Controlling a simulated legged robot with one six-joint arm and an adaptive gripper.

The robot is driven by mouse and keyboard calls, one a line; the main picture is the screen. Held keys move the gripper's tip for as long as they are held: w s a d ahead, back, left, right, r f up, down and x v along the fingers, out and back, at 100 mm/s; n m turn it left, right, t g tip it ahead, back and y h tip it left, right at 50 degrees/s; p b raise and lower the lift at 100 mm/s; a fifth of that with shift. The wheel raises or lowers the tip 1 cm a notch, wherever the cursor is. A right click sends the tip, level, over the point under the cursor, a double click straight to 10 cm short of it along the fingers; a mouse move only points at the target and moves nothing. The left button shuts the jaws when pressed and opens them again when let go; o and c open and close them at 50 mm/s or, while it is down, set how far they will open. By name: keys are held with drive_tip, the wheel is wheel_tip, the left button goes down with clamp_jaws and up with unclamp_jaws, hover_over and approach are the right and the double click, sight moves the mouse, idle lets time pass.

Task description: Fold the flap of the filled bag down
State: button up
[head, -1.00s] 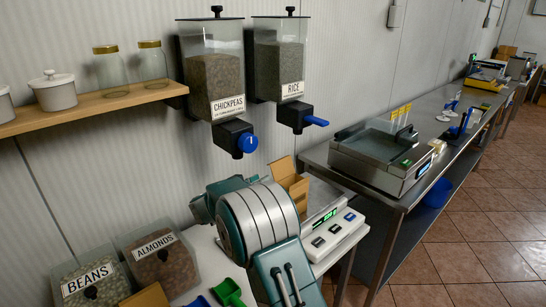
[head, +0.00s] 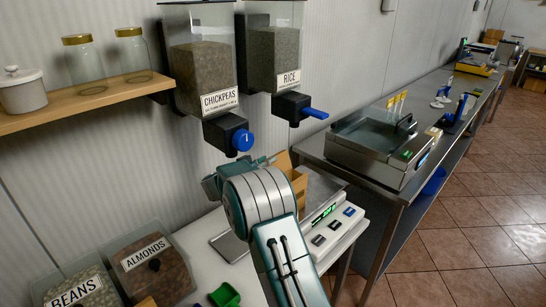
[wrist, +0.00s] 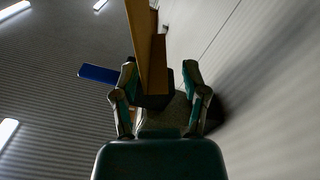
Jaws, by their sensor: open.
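The brown paper bag (head: 298,185) stands by the scale in the head view, mostly hidden behind my arm. In the wrist view the bag (wrist: 157,65) shows as tall brown panels, reaching up between and past my fingers. My gripper (wrist: 158,76) is open, with one finger on each side of the bag's lower visible part. I cannot tell whether either finger touches it. In the head view my arm hides most of the gripper. The flap's fold and the bag's contents cannot be made out.
The scale (head: 326,232) is on the white counter. The chickpeas dispenser (head: 203,75) and rice dispenser (head: 276,55) hang above; the rice lever (wrist: 100,73) shows in the wrist view. Almonds (head: 150,262) and beans (head: 75,290) bins and a green scoop (head: 225,295) lie left.

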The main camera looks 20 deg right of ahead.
drive_tip(key=shift+x, duration=1.6)
clamp_jaws()
